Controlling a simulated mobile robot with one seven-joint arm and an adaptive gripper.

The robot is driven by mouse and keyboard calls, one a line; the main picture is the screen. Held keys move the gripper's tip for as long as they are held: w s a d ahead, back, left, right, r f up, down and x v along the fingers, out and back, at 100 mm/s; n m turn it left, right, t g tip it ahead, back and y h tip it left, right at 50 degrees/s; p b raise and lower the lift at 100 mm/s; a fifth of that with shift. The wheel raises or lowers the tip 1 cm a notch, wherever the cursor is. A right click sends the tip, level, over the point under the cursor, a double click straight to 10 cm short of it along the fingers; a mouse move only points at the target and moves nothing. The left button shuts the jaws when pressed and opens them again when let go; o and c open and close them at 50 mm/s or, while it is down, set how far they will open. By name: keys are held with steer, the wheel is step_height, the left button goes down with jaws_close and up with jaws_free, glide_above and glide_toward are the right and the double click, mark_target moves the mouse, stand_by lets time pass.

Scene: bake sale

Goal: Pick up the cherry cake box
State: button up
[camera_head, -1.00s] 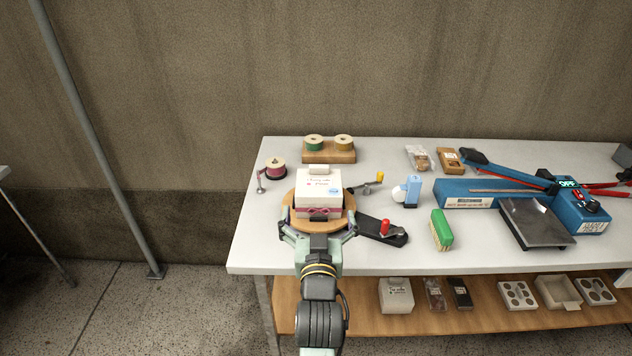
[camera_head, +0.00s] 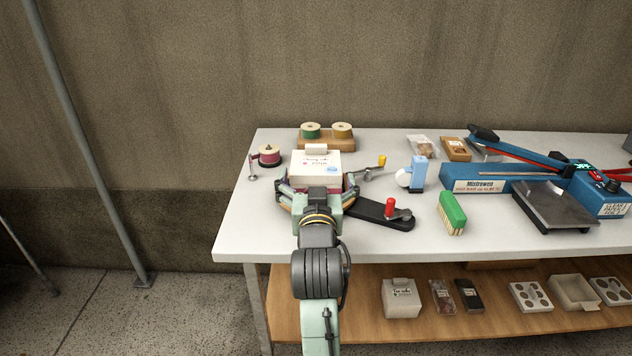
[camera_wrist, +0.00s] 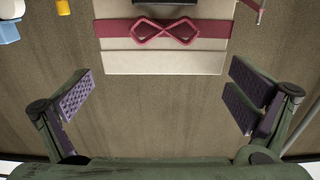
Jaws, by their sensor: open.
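The cherry cake box (camera_head: 310,174) is white with handwriting and a blue sticker on its lid. In the wrist view the box (camera_wrist: 125,58) shows a dark pink ribbon with a bow, at the top centre. My gripper (camera_head: 316,186) is open at the near side of the box. In the wrist view its two fingers (camera_wrist: 160,92) are spread wider than the box, with nothing between the pads nearest the camera.
A dark lever with a red knob (camera_head: 390,208) and a yellow-handled crank (camera_head: 381,161) lie right of the box. A green brush (camera_head: 452,210) and a blue dispenser (camera_head: 418,170) stand beyond. Ribbon spools (camera_head: 311,131) are behind. Another white box (camera_head: 402,300) sits on the lower shelf.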

mark_target(316, 165)
steer(key=w, duration=0.5)
steer(key=shift+w+a+b, duration=0.15)
steer(key=shift+w+b, duration=0.2)
steer(key=shift+b, duration=0.05)
steer(key=c, duration=0.7)
steer(key=shift+c, duration=0.5)
steer(key=shift+r, duration=0.15)
